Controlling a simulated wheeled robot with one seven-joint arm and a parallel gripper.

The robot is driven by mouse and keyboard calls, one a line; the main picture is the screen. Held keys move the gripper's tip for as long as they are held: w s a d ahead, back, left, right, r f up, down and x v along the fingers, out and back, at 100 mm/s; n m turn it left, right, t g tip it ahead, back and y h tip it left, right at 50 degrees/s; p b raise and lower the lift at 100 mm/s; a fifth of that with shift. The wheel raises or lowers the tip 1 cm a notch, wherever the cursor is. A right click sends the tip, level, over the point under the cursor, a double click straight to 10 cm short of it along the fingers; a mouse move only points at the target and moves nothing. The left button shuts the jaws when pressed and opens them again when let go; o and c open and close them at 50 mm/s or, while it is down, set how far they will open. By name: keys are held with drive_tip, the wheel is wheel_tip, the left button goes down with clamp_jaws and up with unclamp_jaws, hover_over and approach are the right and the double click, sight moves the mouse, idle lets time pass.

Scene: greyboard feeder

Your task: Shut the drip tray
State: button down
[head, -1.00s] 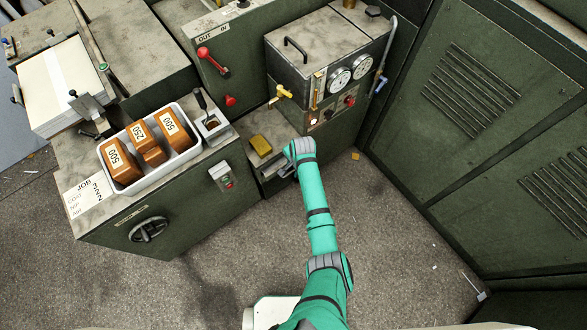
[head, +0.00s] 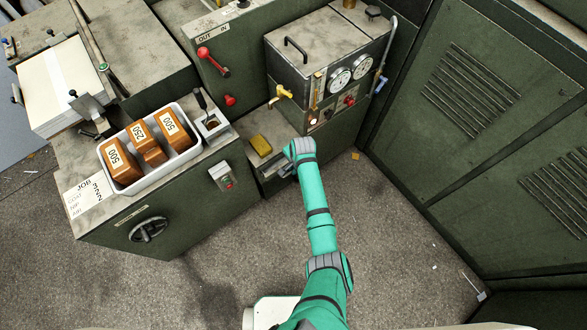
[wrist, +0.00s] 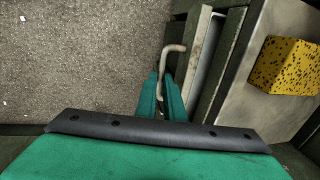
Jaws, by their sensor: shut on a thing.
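The drip tray (wrist: 197,50) is a narrow metal drawer low in the plinth under the gauge unit. In the wrist view its pale front edge stands a little apart from the dark green plinth, with a narrow strip of its inside showing. A bent metal handle (wrist: 172,48) sticks out from its front. My gripper (wrist: 167,82) is shut on this handle, its two green fingers on either side of it. In the head view my wrist hides most of the tray and the fingers.
A yellow sponge (head: 261,145) lies on the plinth top, also in the wrist view (wrist: 285,66). The gauge unit (head: 330,65) stands behind. A green cabinet (head: 165,220) with a white tray (head: 147,187) of weights is left. Tall louvred panels (head: 480,130) are right. The floor in front is clear.

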idle(0.9)
drive_tip(key=shift+w+a, duration=0.8)
drive_tip(key=shift+w, duration=0.3)
drive_tip(key=c, duration=1.9)
unclamp_jaws()
drive_tip(key=shift+w, duration=0.1)
drive_tip(key=shift+o, duration=0.2)
wheel_tip(320, 180, up, 11)
drive_tip(key=s+d, duration=0.1)
drive_tip(key=s, duration=0.1)
drive_tip(key=shift+f, duration=0.2)
